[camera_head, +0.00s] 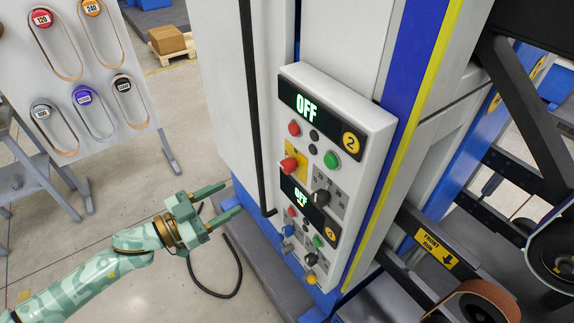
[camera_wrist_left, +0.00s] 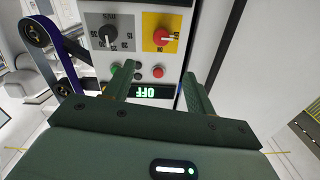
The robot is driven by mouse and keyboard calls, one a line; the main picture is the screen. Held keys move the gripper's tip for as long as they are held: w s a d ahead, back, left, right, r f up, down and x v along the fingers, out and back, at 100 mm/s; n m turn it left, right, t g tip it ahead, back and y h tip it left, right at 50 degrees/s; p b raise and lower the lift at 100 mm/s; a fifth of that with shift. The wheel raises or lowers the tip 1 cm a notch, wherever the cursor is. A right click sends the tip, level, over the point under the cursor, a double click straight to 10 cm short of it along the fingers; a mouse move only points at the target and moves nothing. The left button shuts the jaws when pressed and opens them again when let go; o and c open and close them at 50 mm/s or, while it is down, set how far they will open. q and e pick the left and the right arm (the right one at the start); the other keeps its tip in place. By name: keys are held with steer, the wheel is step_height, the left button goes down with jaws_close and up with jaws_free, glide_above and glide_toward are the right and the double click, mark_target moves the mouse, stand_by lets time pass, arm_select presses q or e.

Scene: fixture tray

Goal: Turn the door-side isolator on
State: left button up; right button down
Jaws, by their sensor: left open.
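A white control panel (camera_head: 370,130) on the cabinet has two stacked sections, and both displays read OFF. Under the upper display (camera_head: 305,110) a red rotary knob (camera_head: 288,165) sits on a yellow plate at the left, the side nearer the black vertical bar. A black knob (camera_head: 321,197) is on a grey plate to its right. My left gripper (camera_head: 232,198) is open and empty, left of the panel and apart from it. The left wrist view shows a red knob on a yellow plate (camera_wrist_left: 162,37) upside down beyond the open fingers (camera_wrist_left: 158,78). My right gripper is out of view.
The black vertical bar (camera_head: 252,110) stands between my left gripper and the panel. Lower knobs (camera_head: 311,260) and buttons are crowded close together. A rack with belts (camera_head: 75,60) stands at left. Rollers and black beams (camera_head: 520,175) are at right. A black cable (camera_head: 238,275) lies below.

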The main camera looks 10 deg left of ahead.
mark_target(284, 168)
arm_select(q)
steer(key=p+x, duration=0.1)
steer(key=x, duration=1.4)
steer(key=shift+w+d+f, duration=0.1)
steer(key=shift+w+d, duration=0.05)
steer(key=shift+w, duration=0.25)
steer(key=c, duration=1)
